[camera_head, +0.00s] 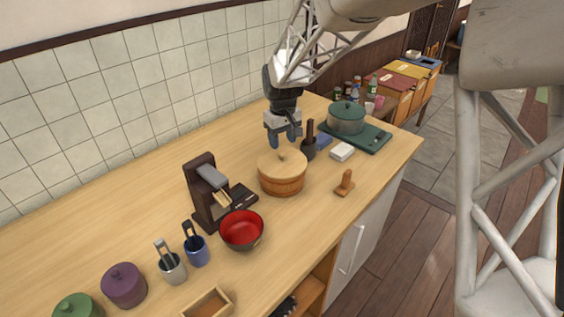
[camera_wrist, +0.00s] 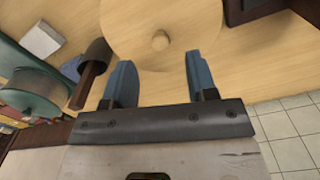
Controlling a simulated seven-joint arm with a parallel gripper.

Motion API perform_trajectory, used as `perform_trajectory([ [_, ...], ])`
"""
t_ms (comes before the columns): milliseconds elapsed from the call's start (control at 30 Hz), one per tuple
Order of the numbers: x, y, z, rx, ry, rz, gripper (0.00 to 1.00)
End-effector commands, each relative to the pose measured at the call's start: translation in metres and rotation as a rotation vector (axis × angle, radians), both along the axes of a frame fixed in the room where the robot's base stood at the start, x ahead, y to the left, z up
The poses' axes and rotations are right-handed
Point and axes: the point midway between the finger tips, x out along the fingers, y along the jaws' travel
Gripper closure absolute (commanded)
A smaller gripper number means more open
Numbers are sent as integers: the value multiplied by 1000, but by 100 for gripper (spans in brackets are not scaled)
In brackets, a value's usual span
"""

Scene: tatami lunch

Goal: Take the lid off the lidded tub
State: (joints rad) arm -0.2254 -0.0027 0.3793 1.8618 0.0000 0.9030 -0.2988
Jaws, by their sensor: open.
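The lidded tub (camera_head: 282,184) is a round wooden tub standing on the counter. Its pale wooden lid (camera_head: 282,163) sits on top, with a small round knob (camera_head: 282,154) in the middle. In the wrist view the lid (camera_wrist: 190,25) fills the top centre and its knob (camera_wrist: 160,40) shows beyond the fingertips, between their lines. My gripper (camera_head: 286,140) is open and empty, above the tub's back edge, pointing down. Its blue fingers (camera_wrist: 158,72) are apart in the wrist view and hold nothing. The tub's wall is hidden by the lid in the wrist view.
A dark utensil holder (camera_head: 308,149) stands close at the tub's right. A dark stand (camera_head: 203,194) and a red bowl (camera_head: 242,230) are at its left. A green pot (camera_head: 346,118), a white block (camera_head: 342,151) and a wooden stamp-like piece (camera_head: 345,184) lie to the right.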

Motion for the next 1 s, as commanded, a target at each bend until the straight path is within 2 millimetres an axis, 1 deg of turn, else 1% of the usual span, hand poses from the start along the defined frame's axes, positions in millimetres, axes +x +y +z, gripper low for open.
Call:
perform_trajectory([
  [133,0,0,-3,-1,1,0,48],
  [233,0,0,-9,0,2,0,48],
  [600,1,1,-47,0,2,0,48],
  [733,1,1,-52,-1,1,0,48],
  [1000,1,1,-52,0,0,0,48],
])
